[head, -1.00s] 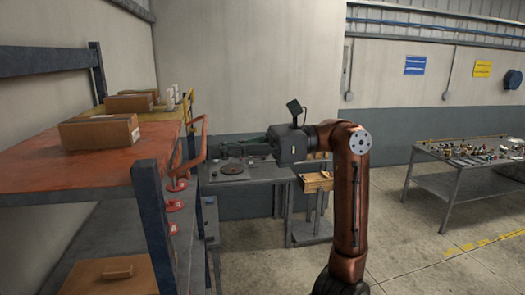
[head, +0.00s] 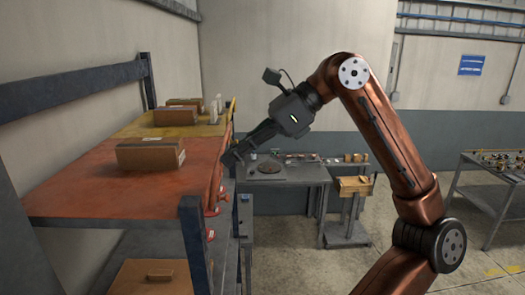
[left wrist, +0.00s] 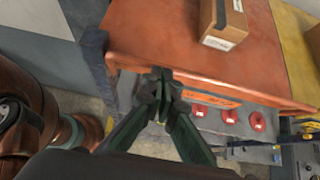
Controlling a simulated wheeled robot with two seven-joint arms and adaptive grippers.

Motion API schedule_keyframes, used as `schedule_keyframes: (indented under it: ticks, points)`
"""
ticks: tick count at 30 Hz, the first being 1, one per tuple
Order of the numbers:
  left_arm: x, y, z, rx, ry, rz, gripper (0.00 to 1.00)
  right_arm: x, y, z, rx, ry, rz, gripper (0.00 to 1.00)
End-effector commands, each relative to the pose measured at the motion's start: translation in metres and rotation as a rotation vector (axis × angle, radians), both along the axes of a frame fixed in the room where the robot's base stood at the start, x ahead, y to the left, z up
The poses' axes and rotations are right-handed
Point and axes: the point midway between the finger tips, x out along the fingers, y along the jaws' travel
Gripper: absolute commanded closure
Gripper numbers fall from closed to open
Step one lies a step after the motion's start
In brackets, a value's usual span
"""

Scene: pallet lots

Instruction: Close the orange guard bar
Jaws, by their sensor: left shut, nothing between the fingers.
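The orange guard bar (left wrist: 225,97) runs along the front edge of the orange shelf deck (left wrist: 170,30) in the left wrist view. In the head view it shows as a narrow orange piece (head: 216,185) at the deck's right edge, partly hidden by the shelf post and my gripper. My left gripper (head: 229,160) is shut and empty, its tips at the deck's front edge. In the left wrist view the closed fingertips (left wrist: 161,82) are in front of the bar's left part. I cannot tell whether they touch it. My right gripper is not in view.
Cardboard boxes (head: 150,154) stand on the deck. Red discs (left wrist: 228,116) sit on the level below. Blue-grey shelf posts (head: 195,240) stand close to my gripper. A grey workbench (head: 285,174) is behind, and another table (head: 492,180) stands right.

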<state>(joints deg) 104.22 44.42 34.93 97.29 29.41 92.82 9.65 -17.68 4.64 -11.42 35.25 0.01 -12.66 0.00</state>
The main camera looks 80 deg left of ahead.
Motion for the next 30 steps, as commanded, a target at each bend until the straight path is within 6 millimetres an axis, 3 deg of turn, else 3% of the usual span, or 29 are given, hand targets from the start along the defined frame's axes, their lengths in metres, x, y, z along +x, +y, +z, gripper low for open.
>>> schedule_keyframes:
  ticks: [9, 30]
  points:
    - [-0.021, 0.002, 0.007, 0.0, 0.0, 0.004, 1.0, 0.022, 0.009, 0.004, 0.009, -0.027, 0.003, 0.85]
    - [-0.033, 0.001, 0.009, -0.001, 0.001, 0.009, 1.0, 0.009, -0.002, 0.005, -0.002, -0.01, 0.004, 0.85]
